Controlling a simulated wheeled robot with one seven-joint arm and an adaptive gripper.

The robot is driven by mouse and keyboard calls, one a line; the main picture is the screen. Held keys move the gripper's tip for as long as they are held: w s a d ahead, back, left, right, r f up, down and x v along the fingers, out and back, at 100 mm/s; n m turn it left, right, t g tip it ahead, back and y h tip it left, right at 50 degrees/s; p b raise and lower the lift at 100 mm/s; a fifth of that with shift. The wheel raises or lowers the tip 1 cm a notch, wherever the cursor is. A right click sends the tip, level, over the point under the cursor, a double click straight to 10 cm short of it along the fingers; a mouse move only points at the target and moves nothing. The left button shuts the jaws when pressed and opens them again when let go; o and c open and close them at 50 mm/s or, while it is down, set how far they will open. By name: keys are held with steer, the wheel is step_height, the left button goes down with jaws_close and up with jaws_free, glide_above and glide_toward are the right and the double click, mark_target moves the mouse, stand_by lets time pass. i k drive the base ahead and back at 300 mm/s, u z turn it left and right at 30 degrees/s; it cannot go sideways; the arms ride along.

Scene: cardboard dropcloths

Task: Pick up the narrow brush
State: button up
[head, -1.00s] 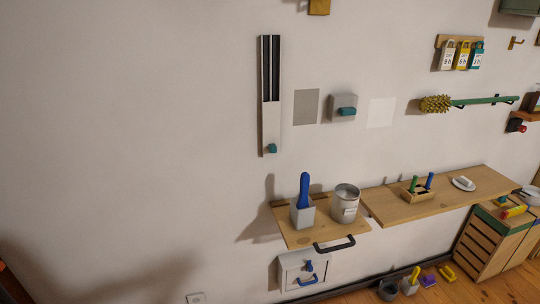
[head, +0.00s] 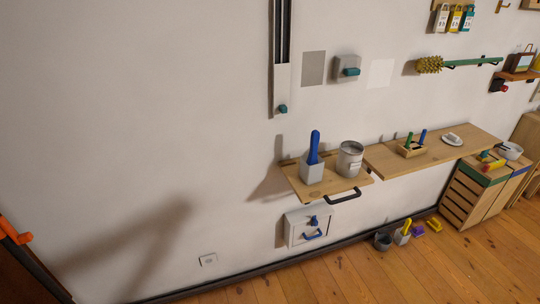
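I cannot tell for sure which thing is the narrow brush. Two slim upright handles, one green (head: 408,140) and one blue (head: 422,138), stand in a small wooden holder (head: 413,152) on the long wall shelf. A wider blue handle (head: 314,147) stands in a pale square cup (head: 312,173) on the shorter shelf; what is below its rim is hidden. A yellow handle (head: 407,226) rises from a pale pot (head: 401,238) on the floor. A spiky yellow brush head (head: 429,65) on a green rod hangs on the wall. My gripper is not in view.
A metal can (head: 350,160) stands beside the pale cup on the shelf (head: 330,190), which has a black front handle. A white box (head: 306,228) hangs below. A slatted wooden cabinet (head: 470,195) stands at right. The wooden floor in front is mostly clear.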

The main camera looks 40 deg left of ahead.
mark_target(312, 160)
steer(key=u, duration=1.15)
steer(key=i, duration=0.1)
steer(key=u, duration=0.1)
